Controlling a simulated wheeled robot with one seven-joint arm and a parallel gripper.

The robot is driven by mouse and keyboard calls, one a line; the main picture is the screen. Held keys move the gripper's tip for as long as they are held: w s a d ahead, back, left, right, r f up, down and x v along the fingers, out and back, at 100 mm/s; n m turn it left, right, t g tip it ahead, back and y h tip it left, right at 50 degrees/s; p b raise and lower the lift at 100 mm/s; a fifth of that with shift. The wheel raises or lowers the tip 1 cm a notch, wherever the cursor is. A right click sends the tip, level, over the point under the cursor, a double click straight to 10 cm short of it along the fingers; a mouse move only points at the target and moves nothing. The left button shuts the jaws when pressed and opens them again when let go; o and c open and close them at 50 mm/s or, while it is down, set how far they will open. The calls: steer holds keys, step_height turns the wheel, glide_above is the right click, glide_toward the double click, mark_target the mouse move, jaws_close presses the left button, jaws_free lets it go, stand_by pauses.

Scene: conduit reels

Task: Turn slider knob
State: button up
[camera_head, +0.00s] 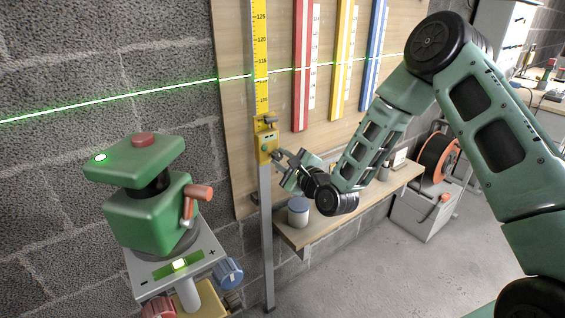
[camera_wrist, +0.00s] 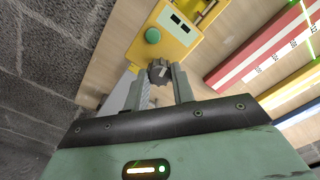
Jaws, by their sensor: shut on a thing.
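The yellow slider (camera_head: 266,143) sits on the upright metal rail (camera_head: 266,220), just below the yellow scale (camera_head: 261,60). In the wrist view the slider (camera_wrist: 172,38) shows a green round button and a small dark display window. The dark ridged slider knob (camera_wrist: 159,72) is on its near face. My gripper (camera_head: 278,157) reaches the slider from the right. In the wrist view its two fingers (camera_wrist: 162,86) stand on either side of the knob, shut on it. The knob is mostly hidden by the fingers in the head view.
A green laser level (camera_head: 150,215) with red and blue knobs stands at left. Its green line crosses the wall and scale. Red (camera_head: 302,70), yellow and blue strips hang on the board. A shelf (camera_head: 350,210) below my wrist holds a lidded jar (camera_head: 298,212).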

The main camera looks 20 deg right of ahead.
steer(key=n+b, duration=0.3)
steer(key=n, duration=0.4)
steer(key=shift+f+b, duration=0.15)
steer(key=shift+b, duration=0.25)
steer(key=n+b, duration=0.2)
steer(key=n, duration=0.2)
steer(key=n+b, duration=0.2)
steer(key=n, duration=0.1)
steer(key=shift+n+b, duration=0.3)
steer(key=shift+b, duration=0.05)
steer(key=n+b, duration=0.2)
steer(key=n, duration=0.1)
steer(key=shift+n+b, duration=0.3)
steer(key=shift+b, duration=0.05)
steer(key=n+b, duration=0.3)
steer(key=shift+f+n, duration=0.1)
steer(key=shift+n, duration=0.2)
steer(key=n+b, duration=0.3)
steer(key=n, duration=0.1)
steer(key=shift+r+n+b, duration=0.2)
steer(key=shift+n+b, duration=0.7)
steer(key=shift+n, duration=0.3)
